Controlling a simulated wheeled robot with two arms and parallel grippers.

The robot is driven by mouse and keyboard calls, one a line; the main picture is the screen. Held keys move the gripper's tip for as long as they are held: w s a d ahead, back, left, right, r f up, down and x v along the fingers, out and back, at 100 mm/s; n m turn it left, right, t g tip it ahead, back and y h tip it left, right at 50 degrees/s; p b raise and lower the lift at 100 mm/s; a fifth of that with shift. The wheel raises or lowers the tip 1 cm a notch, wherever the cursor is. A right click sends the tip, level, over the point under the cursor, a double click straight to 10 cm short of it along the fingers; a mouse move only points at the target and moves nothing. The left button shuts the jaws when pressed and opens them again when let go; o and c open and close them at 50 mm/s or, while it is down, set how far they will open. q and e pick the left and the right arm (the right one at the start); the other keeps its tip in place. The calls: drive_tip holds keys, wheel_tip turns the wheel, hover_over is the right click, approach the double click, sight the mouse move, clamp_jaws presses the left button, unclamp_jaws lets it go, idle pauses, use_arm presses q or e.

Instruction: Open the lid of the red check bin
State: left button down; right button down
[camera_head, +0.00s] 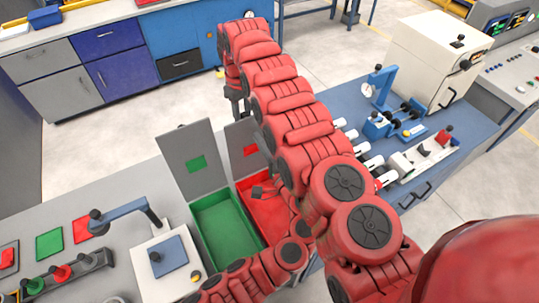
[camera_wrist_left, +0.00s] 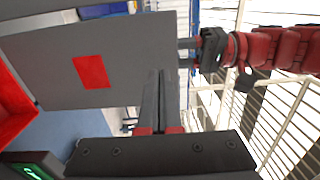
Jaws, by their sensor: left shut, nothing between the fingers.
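The red check bin (camera_head: 262,226) has its grey lid (camera_head: 240,134) standing raised at its back. The lid's red square (camera_head: 250,150) shows, and the lid also fills the left of the left wrist view (camera_wrist_left: 130,50). My left gripper (camera_head: 261,191) is over the red bin, in front of the lid; its fingers (camera_wrist_left: 162,78) are together and empty. My right gripper (camera_head: 237,104) is by the lid's upper edge; it also shows in the wrist view (camera_wrist_left: 188,53). Whether it touches the lid is unclear. My right arm hides part of the lid and bin.
A green bin (camera_head: 225,232) with its raised lid (camera_head: 185,155) stands just left of the red bin. A lever device (camera_head: 165,260) stands further left. A blue bench (camera_head: 450,150) with tools lies to the right. Open floor is behind the bins.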

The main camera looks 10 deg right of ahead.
sight(250, 125)
use_arm(q)
drive_tip(key=shift+x, duration=1.8)
use_arm(e)
drive_tip(key=shift+d+f, duration=0.15)
use_arm(q)
drive_tip(key=shift+w+a+r, duration=0.1)
drive_tip(key=shift+w+a, duration=0.2)
drive_tip(key=shift+w, duration=0.6)
use_arm(e)
drive_tip(key=shift+f, duration=0.1)
use_arm(q)
drive_tip(key=shift+d, duration=0.1)
use_arm(e)
drive_tip(key=c, duration=0.7)
unclamp_jaws()
drive_tip(key=shift+s, duration=0.1)
drive_tip(key=shift+c, duration=0.2)
use_arm(q)
drive_tip(key=shift+s+d, duration=0.1)
use_arm(e)
drive_tip(key=shift+o, duration=0.7)
